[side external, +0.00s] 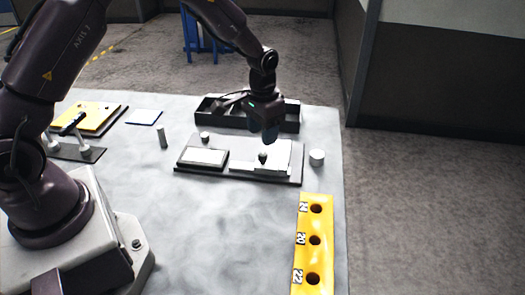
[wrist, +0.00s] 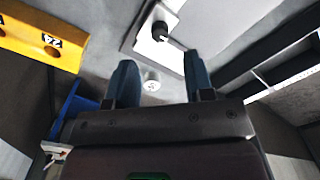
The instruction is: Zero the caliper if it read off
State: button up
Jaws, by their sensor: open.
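I cannot pick out a caliper with certainty in either view, and no reading is legible. A dark board (side external: 238,178) lies on the table with a pale framed panel (side external: 203,157) on its left. On its right is a white plate (side external: 282,152) with a small dark knob (side external: 262,157); the plate and knob also show at the top of the wrist view (wrist: 160,32). My gripper (side external: 270,138) hangs above the right part of this board. In the wrist view my gripper (wrist: 160,68) has its two blue fingers spread, with nothing held between them.
A black tray (side external: 291,123) stands behind the board. A white cylinder (side external: 317,157) stands right of it. A yellow block with holes (side external: 315,262) lies at the front right. A small grey cylinder (side external: 162,136) and a yellow plate (side external: 92,117) are on the left. The middle foreground is clear.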

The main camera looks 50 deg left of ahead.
aim_at(263, 154)
notch_tip(263, 154, down, 7)
jog(key=shift+r, duration=0.2)
